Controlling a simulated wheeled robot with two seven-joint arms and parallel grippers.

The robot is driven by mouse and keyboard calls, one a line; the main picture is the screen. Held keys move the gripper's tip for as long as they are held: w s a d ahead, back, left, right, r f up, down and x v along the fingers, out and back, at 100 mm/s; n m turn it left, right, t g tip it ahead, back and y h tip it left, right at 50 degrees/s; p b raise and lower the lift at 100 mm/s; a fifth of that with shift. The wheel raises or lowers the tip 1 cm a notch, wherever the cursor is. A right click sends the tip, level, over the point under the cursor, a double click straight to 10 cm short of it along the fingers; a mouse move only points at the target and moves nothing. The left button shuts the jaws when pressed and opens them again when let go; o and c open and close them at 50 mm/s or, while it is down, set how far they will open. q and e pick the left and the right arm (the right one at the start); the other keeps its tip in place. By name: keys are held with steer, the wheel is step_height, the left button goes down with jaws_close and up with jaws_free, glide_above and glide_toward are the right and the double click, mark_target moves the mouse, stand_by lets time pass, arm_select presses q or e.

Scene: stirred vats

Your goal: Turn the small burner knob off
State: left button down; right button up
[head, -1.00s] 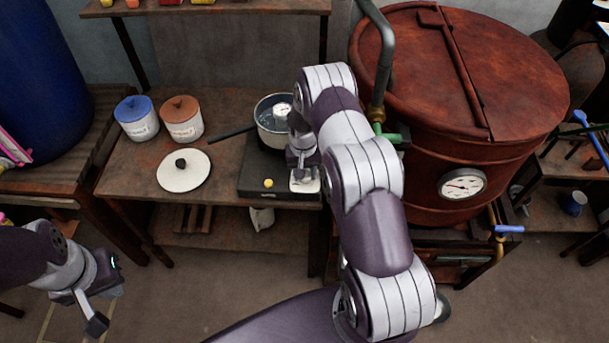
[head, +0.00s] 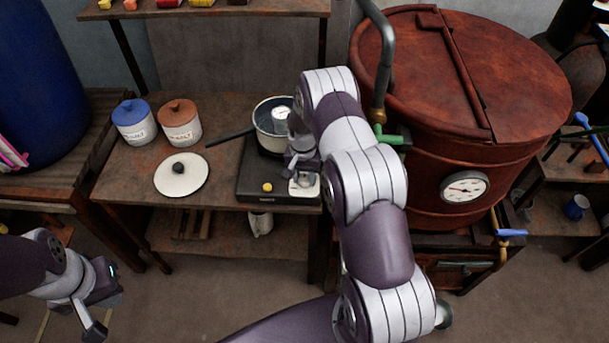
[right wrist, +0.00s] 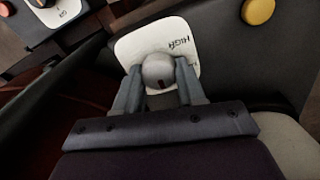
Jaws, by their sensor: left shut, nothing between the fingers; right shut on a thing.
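The small burner (head: 250,188) is a black hot plate on the wooden table, with a yellow button (head: 267,187) on its front. Its knob (right wrist: 157,68) is a rounded grey knob with a dark red mark, on a white plate (right wrist: 130,45) reading HIGH upside down in the right wrist view. My right gripper (right wrist: 158,85) is shut on the knob, a finger on each side; in the head view the gripper (head: 303,168) largely hides it. My left gripper (head: 105,305) is shut and empty at lower left, away from the table.
A saucepan (head: 267,135) with a gauge in it stands on the burner, handle pointing left. Two lidded jars (head: 181,125) and a white lid (head: 181,174) are left of it. A large red-brown vat (head: 440,150) with a green-handled pipe stands close right of my right arm.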

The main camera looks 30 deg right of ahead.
mark_target(303, 176)
steer(key=o, duration=1.1)
steer(key=shift+c, duration=0.2)
steer(key=shift+r, duration=0.1)
step_height(303, 176, up, 13)
steer(key=b, duration=0.1)
steer(key=shift+w+a+f, duration=0.15)
steer(key=shift+f, duration=0.05)
